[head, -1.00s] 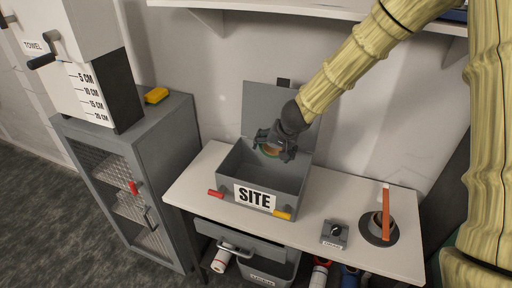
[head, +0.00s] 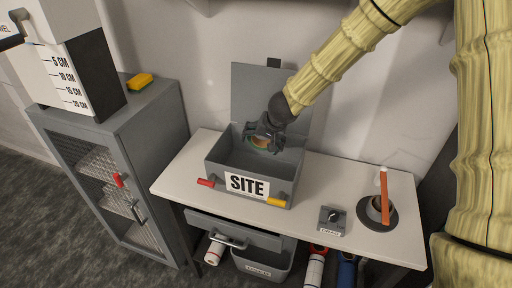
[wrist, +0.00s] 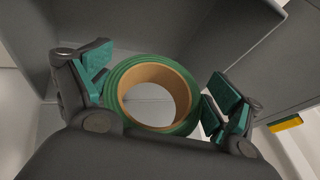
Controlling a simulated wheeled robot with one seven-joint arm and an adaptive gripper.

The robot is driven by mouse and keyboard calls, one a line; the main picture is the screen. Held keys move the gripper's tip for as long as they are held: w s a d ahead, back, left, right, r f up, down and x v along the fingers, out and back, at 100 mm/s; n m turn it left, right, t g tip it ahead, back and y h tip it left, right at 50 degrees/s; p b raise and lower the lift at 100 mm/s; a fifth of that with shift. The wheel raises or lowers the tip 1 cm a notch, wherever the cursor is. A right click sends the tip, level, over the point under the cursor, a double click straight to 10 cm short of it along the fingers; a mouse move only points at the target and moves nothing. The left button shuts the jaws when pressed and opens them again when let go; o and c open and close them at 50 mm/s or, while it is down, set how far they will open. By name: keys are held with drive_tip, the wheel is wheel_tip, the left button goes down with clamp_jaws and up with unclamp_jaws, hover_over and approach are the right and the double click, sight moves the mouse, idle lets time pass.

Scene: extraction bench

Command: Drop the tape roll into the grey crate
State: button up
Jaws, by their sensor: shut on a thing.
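The tape roll, green with a tan core, is between the fingers of my gripper (head: 263,146). It shows clearly in the wrist view (wrist: 150,60), its hole facing the camera and a finger at each side. In the head view the tape roll (head: 261,142) is small and partly hidden by the fingers. My gripper is shut on it, over the open grey box marked SITE (head: 222,172). I cannot tell whether the roll is above its rim or inside. A grey crate (head: 262,262) with a small unreadable label sits below the bench drawer.
The SITE box's lid (head: 262,92) stands open behind. A red latch (head: 206,183) and a yellow latch (head: 276,203) flank its label. A switch box (head: 332,220) and a dark round holder (head: 377,213) stand right on the bench (head: 310,180). The drawer (head: 232,231) hangs above the crate.

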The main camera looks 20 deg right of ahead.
drive_tip(key=shift+s+r, duration=0.25)
drive_tip(key=shift+s, duration=0.35)
drive_tip(key=shift+w+a+f, duration=0.15)
drive_tip(key=shift+w, duration=0.05)
drive_tip(key=o, duration=0.8)
drive_tip(key=shift+w+f, duration=0.15)
drive_tip(key=shift+w, duration=0.05)
drive_tip(key=shift+c, duration=0.2)
drive_tip(key=shift+s+d+r, duration=0.2)
drive_tip(key=shift+s, duration=0.1)
drive_tip(key=shift+a, duration=0.15)
drive_tip(key=shift+r, duration=0.15)
drive_tip(key=v, duration=1.1)
drive_tip(key=shift+s+r, duration=0.3)
